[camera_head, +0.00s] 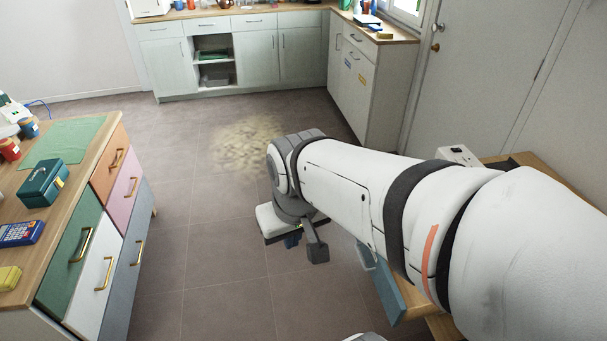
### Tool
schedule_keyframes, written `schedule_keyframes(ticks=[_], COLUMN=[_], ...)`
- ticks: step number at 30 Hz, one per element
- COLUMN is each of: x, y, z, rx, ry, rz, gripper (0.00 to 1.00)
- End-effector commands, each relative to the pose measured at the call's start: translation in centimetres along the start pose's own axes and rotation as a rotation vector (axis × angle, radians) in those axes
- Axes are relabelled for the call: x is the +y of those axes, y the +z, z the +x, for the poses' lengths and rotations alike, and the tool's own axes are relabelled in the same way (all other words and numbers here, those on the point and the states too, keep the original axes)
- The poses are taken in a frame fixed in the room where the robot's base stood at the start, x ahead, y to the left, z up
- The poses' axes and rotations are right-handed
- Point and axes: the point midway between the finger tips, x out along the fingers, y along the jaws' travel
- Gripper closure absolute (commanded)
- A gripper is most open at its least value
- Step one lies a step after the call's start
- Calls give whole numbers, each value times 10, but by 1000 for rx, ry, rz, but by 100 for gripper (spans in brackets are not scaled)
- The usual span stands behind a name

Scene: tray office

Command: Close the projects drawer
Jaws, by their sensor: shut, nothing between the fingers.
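A blue drawer (385,288) with a pale handle shows at the lower right, beside a wooden desk (530,170). It appears to stick out from the desk, but my arm hides much of it. No label on it is readable, so I cannot tell whether it is the projects drawer. My gripper (304,248) hangs over the open floor at the middle of the view, left of the blue drawer and apart from it. It is shut and empty.
At the left, a cabinet has green (75,258), white, orange, pink and grey-blue drawer fronts, all looking shut. A teal box (45,183) and a calculator (20,233) lie on top. Pale cupboards (256,57) line the back.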

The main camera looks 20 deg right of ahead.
Motion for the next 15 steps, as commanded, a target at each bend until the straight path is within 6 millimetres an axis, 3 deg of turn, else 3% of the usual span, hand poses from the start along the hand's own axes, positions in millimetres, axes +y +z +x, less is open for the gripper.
schedule_keyframes(ticks=[5,15], x=[10,55], y=[0,-4], z=[22,110], rx=[-100,-567], ry=[42,279], rz=[-62,-350], gripper=[100,100])
